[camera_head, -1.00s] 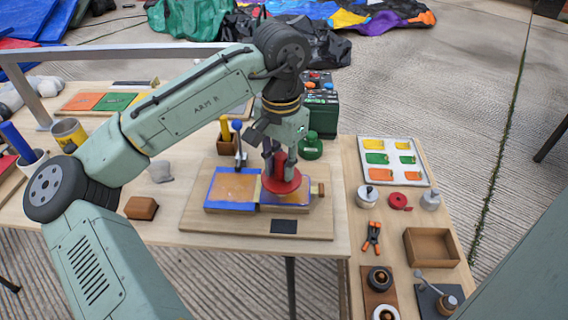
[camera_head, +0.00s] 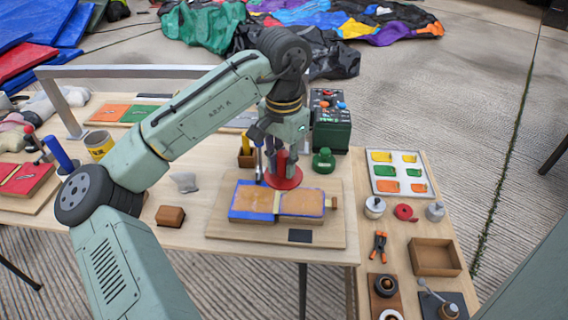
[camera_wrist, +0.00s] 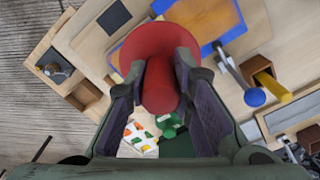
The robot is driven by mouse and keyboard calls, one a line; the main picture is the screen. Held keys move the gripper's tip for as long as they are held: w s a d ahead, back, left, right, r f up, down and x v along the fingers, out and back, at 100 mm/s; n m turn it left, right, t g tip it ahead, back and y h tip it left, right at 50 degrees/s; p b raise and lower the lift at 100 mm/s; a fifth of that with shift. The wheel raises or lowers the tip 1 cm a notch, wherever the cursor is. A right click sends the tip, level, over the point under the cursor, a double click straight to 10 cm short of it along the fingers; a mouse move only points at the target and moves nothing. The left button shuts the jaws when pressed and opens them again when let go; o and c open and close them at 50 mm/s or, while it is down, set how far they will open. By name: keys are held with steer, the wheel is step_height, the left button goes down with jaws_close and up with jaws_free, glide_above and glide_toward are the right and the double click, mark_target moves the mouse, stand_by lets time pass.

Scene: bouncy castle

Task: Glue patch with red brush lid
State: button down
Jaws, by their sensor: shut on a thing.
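My gripper (camera_wrist: 160,95) is shut on the handle of a round red lid (camera_head: 286,182). The lid's broad disc (camera_wrist: 157,42) faces away from the gripper in the wrist view. Any brush under it is hidden. In the head view, the lid appears at the back edge of two flat pieces on a wooden board (camera_head: 222,228); its height above them is unclear. The left piece (camera_head: 252,199) has an orange-tan top with blue borders. The right piece (camera_head: 302,202) has an orange-tan top and a pale strip at its left edge.
A green pot (camera_head: 323,160) stands behind the board, near a dark green box (camera_head: 332,131). A small brown holder (camera_head: 247,158) with a yellow-handled tool is at the back left. A brown block (camera_head: 170,216) lies left. The right table holds a white tray (camera_head: 376,185) and an open wooden box (camera_head: 435,257).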

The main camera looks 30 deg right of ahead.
steer(key=shift+r+p, duration=1.1)
steer(key=shift+r, duration=0.3)
